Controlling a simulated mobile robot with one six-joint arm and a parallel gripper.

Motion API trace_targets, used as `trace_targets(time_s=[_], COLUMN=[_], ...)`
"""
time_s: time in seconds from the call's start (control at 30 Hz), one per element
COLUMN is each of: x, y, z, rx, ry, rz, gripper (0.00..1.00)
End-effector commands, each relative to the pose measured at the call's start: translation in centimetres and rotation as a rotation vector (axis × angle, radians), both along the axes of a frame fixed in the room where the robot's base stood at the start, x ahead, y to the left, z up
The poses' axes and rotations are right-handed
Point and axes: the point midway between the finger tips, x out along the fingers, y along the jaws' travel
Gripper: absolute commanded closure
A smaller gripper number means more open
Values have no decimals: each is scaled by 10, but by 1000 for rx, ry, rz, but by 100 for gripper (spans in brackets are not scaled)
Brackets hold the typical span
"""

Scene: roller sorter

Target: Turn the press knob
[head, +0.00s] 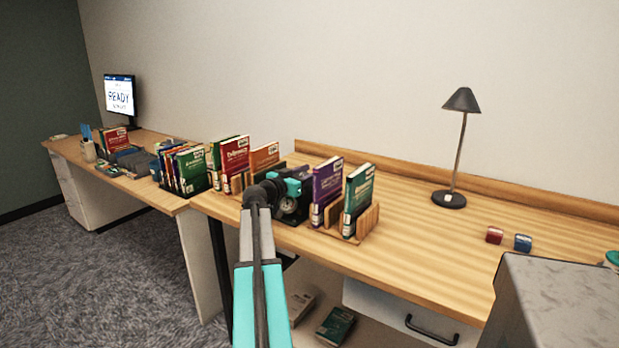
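My arm reaches up from the bottom of the head view to the front edge of the desk (440,240). Its dark wrist, with a teal part, ends among the books, and my gripper (290,205) is there. Its fingers are not clearly visible, so I cannot tell whether it is open or shut. A dark body (305,184) shows right behind the wrist, between two groups of books; it may be the press. I cannot make out the press knob; my wrist covers much of that spot. I cannot tell whether my gripper touches anything there.
Purple (327,184) and green (358,192) books stand in a wooden rack just right of my wrist. Red (234,157) and orange (264,157) books stand left. A lamp (461,100), a small red object (494,235) and a blue one (522,243) are farther right. A monitor (119,95) reads READY.

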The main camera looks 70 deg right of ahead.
Motion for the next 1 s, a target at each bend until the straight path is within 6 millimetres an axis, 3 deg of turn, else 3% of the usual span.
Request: trace_targets(time_s=[1.0], x=[-13], y=[6], z=[-3], rx=[0], ry=[0], rz=[-426], gripper=[78])
